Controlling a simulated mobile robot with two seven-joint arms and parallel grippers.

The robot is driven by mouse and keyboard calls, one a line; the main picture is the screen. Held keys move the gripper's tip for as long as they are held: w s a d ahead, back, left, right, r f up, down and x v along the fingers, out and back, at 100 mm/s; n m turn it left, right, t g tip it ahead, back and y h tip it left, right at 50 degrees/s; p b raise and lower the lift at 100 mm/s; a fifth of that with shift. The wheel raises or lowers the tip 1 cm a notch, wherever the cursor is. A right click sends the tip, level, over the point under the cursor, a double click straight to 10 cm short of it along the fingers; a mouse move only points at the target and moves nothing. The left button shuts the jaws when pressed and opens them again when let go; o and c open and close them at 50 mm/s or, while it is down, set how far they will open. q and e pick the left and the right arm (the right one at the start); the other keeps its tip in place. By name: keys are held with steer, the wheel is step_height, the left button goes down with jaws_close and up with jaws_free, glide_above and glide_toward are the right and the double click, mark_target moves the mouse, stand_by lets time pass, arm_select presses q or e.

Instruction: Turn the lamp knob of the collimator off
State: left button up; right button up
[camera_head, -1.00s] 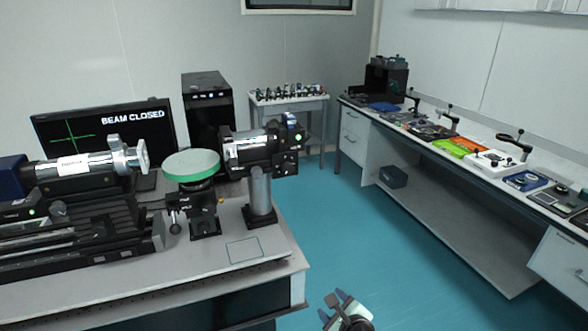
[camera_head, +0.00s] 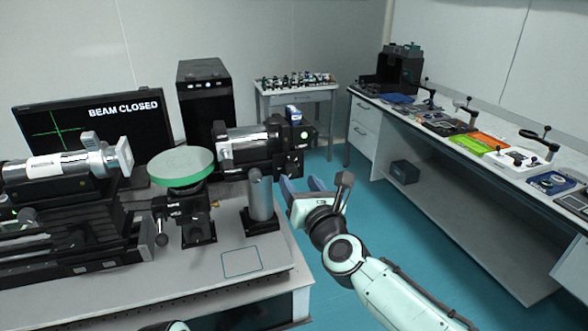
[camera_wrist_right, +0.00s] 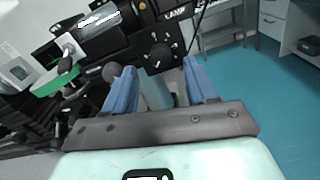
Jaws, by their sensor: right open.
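My right gripper (camera_head: 304,187) is open and empty, below and to the right of the housing in the head view. In the right wrist view its blue fingers (camera_wrist_right: 159,80) stand apart, with the knob ahead between their tips and not touched. My left gripper is not in view.
A green round disc (camera_head: 181,166) on a black stand and a second silver tube (camera_head: 75,163) stand left of the collimator. The monitor (camera_head: 100,128) behind reads BEAM CLOSED. A long bench (camera_head: 440,135) runs along the right. Blue floor (camera_head: 420,230) lies clear between.

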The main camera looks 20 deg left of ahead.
mark_target(293, 172)
steer(key=shift+p+x, duration=0.65)
steer(key=shift+x, duration=1.5)
steer(key=c, duration=1.1)
steer(key=shift+o, duration=0.2)
